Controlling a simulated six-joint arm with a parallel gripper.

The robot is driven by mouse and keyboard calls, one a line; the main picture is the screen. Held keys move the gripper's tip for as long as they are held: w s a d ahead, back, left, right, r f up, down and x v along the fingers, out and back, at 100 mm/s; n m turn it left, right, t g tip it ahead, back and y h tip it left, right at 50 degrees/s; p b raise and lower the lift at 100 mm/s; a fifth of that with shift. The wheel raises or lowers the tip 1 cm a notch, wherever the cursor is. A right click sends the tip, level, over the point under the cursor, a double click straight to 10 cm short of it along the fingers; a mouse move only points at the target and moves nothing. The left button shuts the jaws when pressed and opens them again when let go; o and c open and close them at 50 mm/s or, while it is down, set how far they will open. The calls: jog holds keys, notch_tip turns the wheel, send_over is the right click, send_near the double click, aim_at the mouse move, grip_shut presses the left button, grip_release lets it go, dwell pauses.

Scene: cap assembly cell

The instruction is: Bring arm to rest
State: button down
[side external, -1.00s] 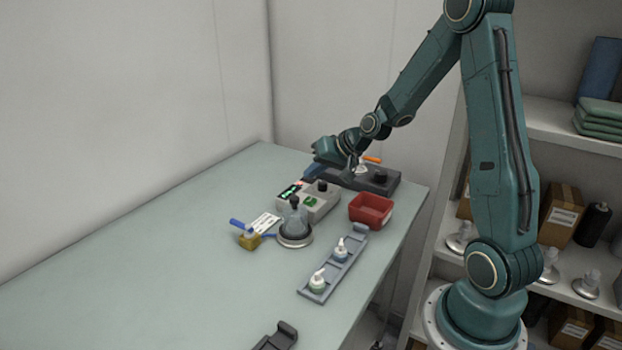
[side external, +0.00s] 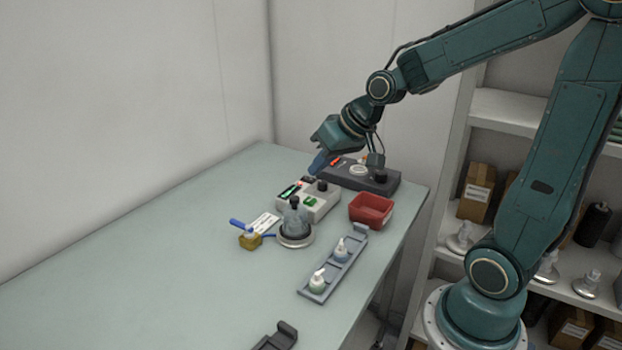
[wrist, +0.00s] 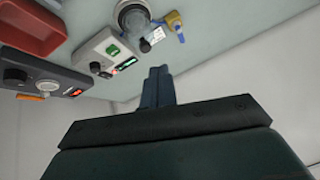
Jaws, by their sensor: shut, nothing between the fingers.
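My gripper (side external: 320,163) hangs above the far end of the table, near the dark device (side external: 362,181) and the light grey device (side external: 309,205). Its blue fingers are together with nothing between them. In the wrist view the closed fingers of my gripper (wrist: 158,86) point up toward the table's edge, apart from every object.
A red bin (side external: 371,210) stands near the table's right edge. A dark-topped flask (side external: 295,220) stands on a round base beside a yellow block (side external: 250,240). Shelves (side external: 520,112) stand at right. The table's left side is clear.

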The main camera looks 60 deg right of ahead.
jog(key=s+a+r+n, duration=0.1)
jog(key=s+a+r, duration=0.1)
jog(key=s, duration=0.6)
jog(key=s+a+r+n+g, duration=0.1)
jog(key=s+a+r+n, duration=0.1)
jog(key=s, duration=0.7)
jog(key=shift+a+r+h, duration=0.25)
jog(key=shift+a+h, duration=0.15)
jog(key=shift+a, duration=0.5)
jog(key=c, duration=2.2)
grip_release()
